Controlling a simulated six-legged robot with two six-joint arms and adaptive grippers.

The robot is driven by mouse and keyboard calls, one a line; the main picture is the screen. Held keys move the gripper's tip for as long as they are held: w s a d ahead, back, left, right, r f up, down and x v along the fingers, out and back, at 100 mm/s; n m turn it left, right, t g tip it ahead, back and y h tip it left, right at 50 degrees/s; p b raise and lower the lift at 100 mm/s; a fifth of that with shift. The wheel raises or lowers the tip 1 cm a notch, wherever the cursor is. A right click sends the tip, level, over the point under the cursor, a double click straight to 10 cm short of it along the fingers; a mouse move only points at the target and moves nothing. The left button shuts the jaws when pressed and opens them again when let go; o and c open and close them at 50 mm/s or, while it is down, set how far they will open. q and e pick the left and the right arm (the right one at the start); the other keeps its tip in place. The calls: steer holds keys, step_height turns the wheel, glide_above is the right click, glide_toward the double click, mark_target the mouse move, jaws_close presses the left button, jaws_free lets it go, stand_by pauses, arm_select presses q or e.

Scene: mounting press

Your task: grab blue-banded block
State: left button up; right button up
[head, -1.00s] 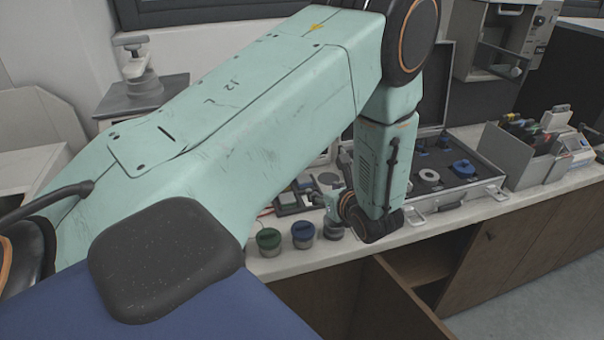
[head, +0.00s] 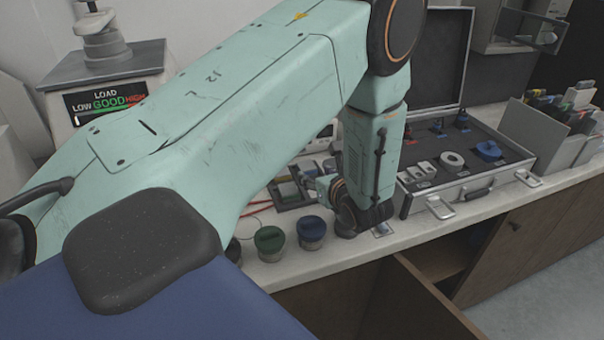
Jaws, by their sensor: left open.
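A dark tray (head: 292,203) of small blocks lies on the counter, left of my left wrist. A greenish-grey block (head: 289,191) shows in it. Other small blocks sit behind, partly covered by my arm. They are too small for me to tell which has a blue band. My left gripper (head: 312,186) is at the tray's right edge, low over the counter and pointing left. It is open, but its fingertips are small and hard to make out. I cannot tell whether it touches a block. My right gripper is out of view.
A green-lidded jar (head: 269,242) and a blue-lidded jar (head: 311,232) stand at the counter's front edge, close to my wrist. An open foam-lined case (head: 470,190) is to the right. A load gauge (head: 105,98) stands at left. A cabinet door below hangs open.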

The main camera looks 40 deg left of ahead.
mark_target(309, 168)
arm_select(q)
steer(key=shift+w+f, duration=0.1)
steer(key=shift+w, duration=0.15)
steer(key=shift+w+a, duration=0.1)
steer(key=shift+a, duration=0.3)
steer(key=x, duration=0.6)
steer(key=shift+w+d+f, duration=0.15)
steer(key=shift+w+d, duration=0.05)
steer(key=shift+d, duration=0.05)
steer(key=shift+s+a, duration=0.1)
steer(key=shift+s, duration=0.05)
steer(key=shift+a, duration=0.1)
steer(key=c, duration=0.8)
jaws_close()
steer(key=shift+w, duration=0.2)
